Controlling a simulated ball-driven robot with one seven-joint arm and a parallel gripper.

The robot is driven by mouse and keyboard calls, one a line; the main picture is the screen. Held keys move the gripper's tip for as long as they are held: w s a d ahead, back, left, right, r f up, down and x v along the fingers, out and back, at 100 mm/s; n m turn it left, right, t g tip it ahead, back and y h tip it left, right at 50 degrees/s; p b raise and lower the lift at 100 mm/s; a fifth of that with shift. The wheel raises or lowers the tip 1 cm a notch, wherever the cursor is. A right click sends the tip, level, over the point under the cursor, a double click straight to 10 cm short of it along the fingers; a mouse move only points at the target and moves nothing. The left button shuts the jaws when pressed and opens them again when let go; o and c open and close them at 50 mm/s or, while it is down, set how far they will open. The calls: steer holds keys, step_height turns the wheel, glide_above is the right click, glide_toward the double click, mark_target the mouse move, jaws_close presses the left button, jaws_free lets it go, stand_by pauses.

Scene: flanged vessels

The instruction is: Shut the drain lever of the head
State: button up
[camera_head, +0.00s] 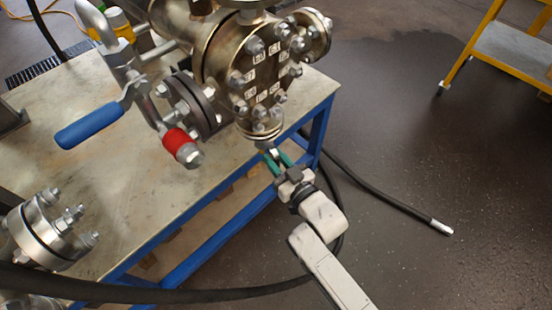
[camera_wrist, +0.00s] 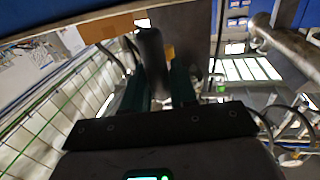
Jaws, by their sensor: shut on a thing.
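The head (camera_head: 268,75) is a metal flanged vessel end with a ring of bolts and numbered tags, at the top middle of the head view. My gripper (camera_head: 277,159) has green fingers and is just under the head's lower flange, beside the bench edge. In the wrist view my gripper (camera_wrist: 158,80) is shut on a dark rounded bar (camera_wrist: 151,48), which looks like the drain lever's grip. In the head view the lever is mostly hidden by the fingers and flange, so its angle is unclear.
A blue-handled lever (camera_head: 90,125) and a red-banded fitting (camera_head: 181,147) stand left of the head. The metal-topped bench (camera_head: 120,190) has a blue frame. A black hose (camera_head: 385,195) lies on the floor at right.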

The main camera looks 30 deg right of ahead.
jaws_close()
steer(key=shift+d, duration=0.1)
steer(key=n, duration=0.1)
steer(key=d+n+b, duration=0.1)
steer(key=n, duration=0.1)
steer(key=shift+w+t, duration=0.2)
steer(key=shift+t, duration=0.1)
steer(key=w+d+r+n+y+b, duration=0.1)
steer(key=d+r+n+y, duration=0.2)
steer(key=n, duration=1.4)
steer(key=shift+d+r+t+y+b, duration=0.25)
steer(key=shift+r+t+y+b, duration=0.2)
steer(key=shift+r, duration=0.55)
